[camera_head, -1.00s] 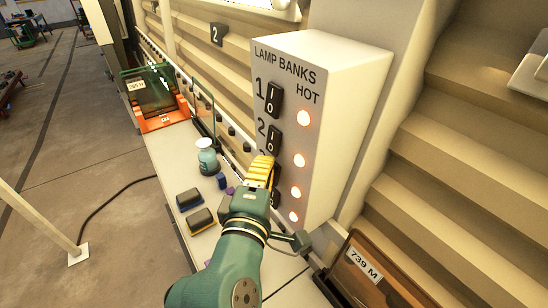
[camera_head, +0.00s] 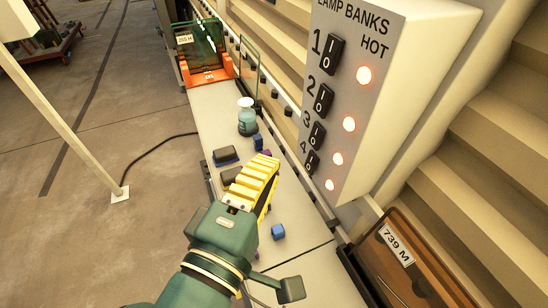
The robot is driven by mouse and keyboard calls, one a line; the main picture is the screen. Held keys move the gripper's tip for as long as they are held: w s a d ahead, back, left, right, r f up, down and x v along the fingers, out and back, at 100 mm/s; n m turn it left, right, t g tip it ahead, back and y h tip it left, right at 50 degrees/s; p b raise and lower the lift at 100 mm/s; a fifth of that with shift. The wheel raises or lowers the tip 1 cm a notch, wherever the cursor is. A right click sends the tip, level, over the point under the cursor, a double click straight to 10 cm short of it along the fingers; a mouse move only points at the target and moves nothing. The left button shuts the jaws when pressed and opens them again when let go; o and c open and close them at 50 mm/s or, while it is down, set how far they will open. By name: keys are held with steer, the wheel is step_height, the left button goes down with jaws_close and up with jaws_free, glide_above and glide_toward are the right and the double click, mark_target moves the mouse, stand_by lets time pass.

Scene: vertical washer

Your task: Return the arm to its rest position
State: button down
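My green arm reaches in from the bottom of the view. My gripper (camera_head: 265,172), with yellow ribbed fingers, is over the white bench, left of the lamp bank panel and apart from it. The fingers overlap from this angle, so I cannot tell whether they are open or shut. The white panel (camera_head: 392,100) reads "LAMP BANKS HOT" and has black rocker switches numbered 1 to 4, such as switch 1 (camera_head: 332,54).
An orange rack (camera_head: 207,77) stands at the far end. A brown case marked 739 M (camera_head: 400,262) is at lower right. A pale post (camera_head: 65,120) stands on the open floor at left.

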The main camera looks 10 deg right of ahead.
stand_by(0.4)
steer(key=d+r+m+t+p, duration=0.1)
steer(key=d+r+m+p, duration=0.4)
steer(key=d+r+p, duration=0.7)
steer(key=s+a+r+m+t+y, duration=0.3)
steer(key=a+r+m+t+y, duration=0.3)
steer(key=a+r+y, duration=0.2)
steer(key=shift+s+a+r+m+y, duration=0.15)
steer(key=shift+a+r+m+y, duration=0.25)
steer(key=shift+a+y, duration=0.15)
